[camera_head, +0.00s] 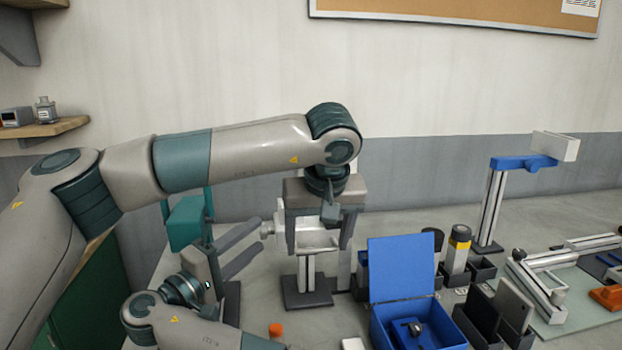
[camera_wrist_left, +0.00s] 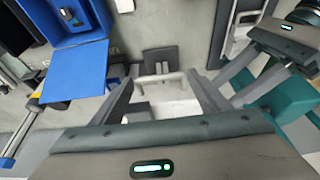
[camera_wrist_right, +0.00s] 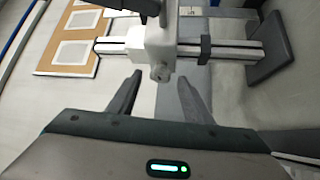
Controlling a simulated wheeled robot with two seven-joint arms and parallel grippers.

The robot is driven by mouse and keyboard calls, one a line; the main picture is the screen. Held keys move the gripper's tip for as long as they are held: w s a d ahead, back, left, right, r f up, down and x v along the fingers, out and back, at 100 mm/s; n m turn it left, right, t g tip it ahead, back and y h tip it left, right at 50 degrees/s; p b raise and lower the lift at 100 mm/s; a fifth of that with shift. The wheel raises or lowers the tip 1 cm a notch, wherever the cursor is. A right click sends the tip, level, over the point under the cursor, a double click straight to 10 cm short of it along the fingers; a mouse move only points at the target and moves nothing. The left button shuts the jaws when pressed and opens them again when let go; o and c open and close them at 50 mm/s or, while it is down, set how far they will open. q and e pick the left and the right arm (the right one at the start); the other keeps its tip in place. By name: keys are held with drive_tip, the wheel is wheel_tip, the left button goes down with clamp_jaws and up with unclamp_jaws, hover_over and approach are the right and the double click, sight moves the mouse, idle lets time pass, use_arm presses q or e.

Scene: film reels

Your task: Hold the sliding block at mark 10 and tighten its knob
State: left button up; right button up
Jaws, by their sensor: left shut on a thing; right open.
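The pale sliding block (camera_head: 317,237) sits on an upright post with a dark square base (camera_head: 307,291). My left gripper (camera_head: 320,245) comes from above with a finger on each side of the block, shut on it. In the left wrist view the block (camera_wrist_left: 170,106) lies between its fingers. The small knob (camera_head: 267,229) sticks out on the block's left side. In the right wrist view the knob (camera_wrist_right: 160,72) is just beyond and between the tips of my open right gripper (camera_wrist_right: 159,82), with gaps on both sides. Mark 10 cannot be read.
A blue open box (camera_head: 405,320) stands right of the post. Dark holders (camera_head: 480,318) and a yellow-banded cylinder (camera_head: 457,250) are further right. A second post with a blue arm (camera_head: 520,163) stands behind. An orange cap (camera_head: 275,329) lies in front.

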drive_tip(key=shift+x, duration=0.95)
drive_tip(key=n+g+y, duration=0.2)
drive_tip(key=n, duration=0.1)
drive_tip(key=shift+r+g, duration=0.3)
